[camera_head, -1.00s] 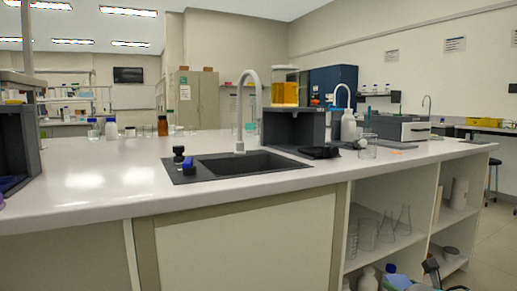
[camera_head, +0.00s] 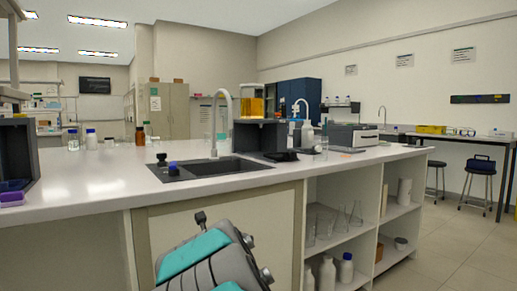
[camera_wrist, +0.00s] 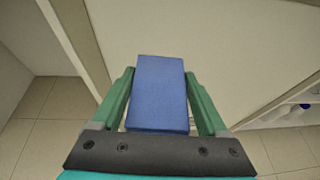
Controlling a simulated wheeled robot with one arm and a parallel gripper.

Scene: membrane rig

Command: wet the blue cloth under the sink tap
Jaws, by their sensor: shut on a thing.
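The blue cloth (camera_wrist: 158,92) shows in the wrist view as a flat, folded blue block. My gripper (camera_wrist: 159,75) is shut on it, with a green finger on each side. It hangs in front of a pale cabinet panel, over the floor. The dark sink (camera_head: 200,170) is set into the white counter in the head view. The grey arched tap (camera_head: 214,138) stands upright at the sink's back edge. A black knob and a blue knob (camera_head: 173,169) are at its left corner. My gripper and the cloth do not show in the head view.
A dark stand (camera_head: 260,136) with an amber container (camera_head: 252,103) is right of the tap. Brown and white bottles (camera_head: 91,139) stand at the counter's back left. Open shelves (camera_head: 335,225) hold glassware below. The floor at right is clear before two stools (camera_head: 480,178).

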